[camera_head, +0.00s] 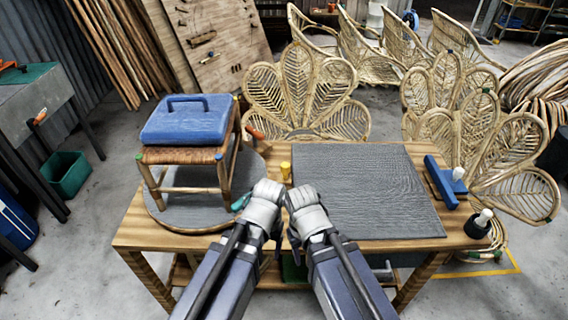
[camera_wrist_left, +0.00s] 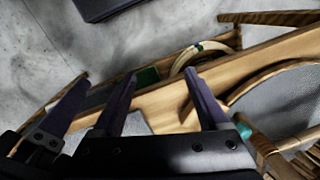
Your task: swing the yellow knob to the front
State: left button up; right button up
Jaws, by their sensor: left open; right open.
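A small yellow knob (camera_head: 285,170) stands on the wooden table between the round turntable (camera_head: 188,220) and the grey mat, just beyond my grippers. Whether it joins the turntable is unclear. A rattan stool (camera_head: 180,157) stands on the turntable, with a blue block with a handle (camera_head: 186,121) on its seat. A teal knob (camera_head: 240,201) is at the turntable's front right; it also shows in the left wrist view (camera_wrist_left: 243,128). My left gripper (camera_head: 268,187) and right gripper (camera_head: 298,194) are open, close side by side in front of the yellow knob, with nothing seen between their fingers.
The grey mat (camera_head: 365,190) covers the table's right half. Rattan chairs (camera_head: 305,95) crowd the table's far side.

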pick_arm(q)
jog(key=w+d+r+n+p, duration=0.1)
jog(key=w+d+n, duration=0.15)
jog(key=w, duration=0.65)
jog(key=w+d+r+n+p, duration=0.1)
jog(key=w+d+n, duration=0.15)
jog(key=w, duration=0.65)
notch_tip(320, 180, up, 2)
jog(key=n+h+p, duration=0.1)
jog(key=n+p, duration=0.1)
jog(key=n, duration=0.5)
send_over(285, 164)
jog(key=shift+r, duration=0.2)
jog(key=shift+s, duration=0.1)
jog(key=shift+f, duration=0.15)
notch_tip(285, 164, down, 8)
jog(key=b, duration=0.7)
jog(key=shift+r+b, duration=0.2)
jog(key=shift+b, duration=0.15)
grip_shut()
